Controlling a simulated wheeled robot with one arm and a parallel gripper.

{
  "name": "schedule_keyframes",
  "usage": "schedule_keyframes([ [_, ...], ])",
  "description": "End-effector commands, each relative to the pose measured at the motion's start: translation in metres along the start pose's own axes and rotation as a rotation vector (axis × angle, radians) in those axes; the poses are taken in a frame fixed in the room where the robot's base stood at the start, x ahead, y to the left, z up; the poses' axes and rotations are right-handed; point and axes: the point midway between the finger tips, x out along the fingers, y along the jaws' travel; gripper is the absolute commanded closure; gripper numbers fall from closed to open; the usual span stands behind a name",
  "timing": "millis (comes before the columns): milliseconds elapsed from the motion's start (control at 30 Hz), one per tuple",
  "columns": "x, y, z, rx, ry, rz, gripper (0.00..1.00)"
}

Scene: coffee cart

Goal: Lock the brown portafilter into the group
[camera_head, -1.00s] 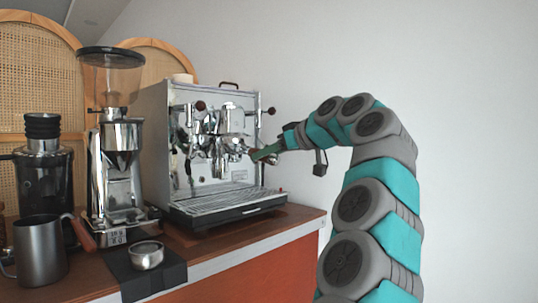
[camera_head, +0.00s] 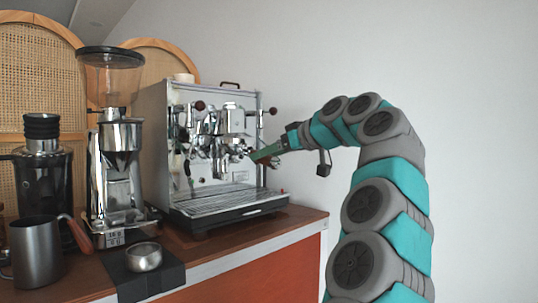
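The silver espresso machine (camera_head: 205,150) stands on the wooden counter, with its chrome group (camera_head: 232,122) at the front. My gripper (camera_head: 265,156) is at the right of the group, at the end of my teal and grey arm. A small brown part, which looks like the portafilter handle (camera_head: 274,163), shows at my fingers. The portafilter's metal head is hard to tell from the chrome around the group. Whether it sits in the group or just below it cannot be seen. The fingers are small and overlap the handle, so their grip is not clear.
A grinder (camera_head: 121,150) stands left of the machine, with a dark grinder or canister (camera_head: 42,175) further left. A grey pitcher (camera_head: 38,252) and a metal cup (camera_head: 144,256) on a black mat (camera_head: 165,274) are in front. The drip tray (camera_head: 225,201) is clear.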

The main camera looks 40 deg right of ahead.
Motion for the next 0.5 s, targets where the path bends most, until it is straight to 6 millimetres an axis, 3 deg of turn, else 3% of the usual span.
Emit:
schedule_keyframes([
  [333,-0.001,0.0,0.001,0.001,-0.002,0.001,0.27],
  [500,-0.014,0.001,0.001,0.001,0.0,0.002,0.27],
])
